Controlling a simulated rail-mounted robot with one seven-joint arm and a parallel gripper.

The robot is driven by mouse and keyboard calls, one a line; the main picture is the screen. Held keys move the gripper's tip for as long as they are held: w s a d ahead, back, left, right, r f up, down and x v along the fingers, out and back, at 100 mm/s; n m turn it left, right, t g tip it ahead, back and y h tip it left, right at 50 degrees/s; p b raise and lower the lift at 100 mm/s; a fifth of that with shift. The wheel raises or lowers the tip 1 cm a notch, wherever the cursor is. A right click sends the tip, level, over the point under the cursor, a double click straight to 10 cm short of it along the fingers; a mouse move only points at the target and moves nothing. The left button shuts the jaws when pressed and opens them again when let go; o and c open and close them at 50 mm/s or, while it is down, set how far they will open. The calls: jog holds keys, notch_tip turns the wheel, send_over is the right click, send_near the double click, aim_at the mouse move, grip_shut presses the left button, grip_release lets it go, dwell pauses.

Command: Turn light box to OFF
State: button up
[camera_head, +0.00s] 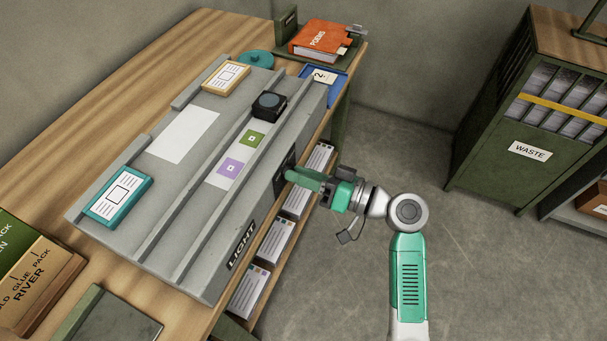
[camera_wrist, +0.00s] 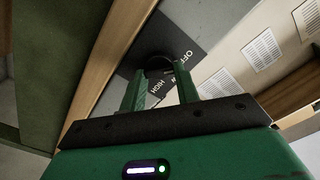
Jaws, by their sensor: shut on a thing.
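The light box (camera_head: 140,235) is a long grey slab on the wooden table, with a "LIGHT" label (camera_head: 242,246) on its front side. A black dial plate (camera_head: 281,181) sits on that same side; in the wrist view the plate (camera_wrist: 180,45) shows the words "OFF" and "HIGH". My gripper (camera_head: 291,174) reaches this plate from the right. In the wrist view my gripper (camera_wrist: 158,78) has its two green fingers on either side of a dark round knob (camera_wrist: 155,62), shut on it. The fingers partly hide the knob, and its exact setting cannot be read.
Card stacks (camera_head: 276,242) sit on a shelf below the dial. A green waste cabinet (camera_head: 500,160) stands right; the floor between is clear.

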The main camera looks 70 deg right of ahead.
jog(key=o, duration=1)
jog(key=s, duration=0.2)
jog(key=s+p, duration=0.1)
jog(key=s, duration=0.2)
jog(key=s+p, duration=0.1)
jog(key=s, duration=0.2)
jog(key=shift+a, duration=0.35)
jog(key=shift+w, duration=0.1)
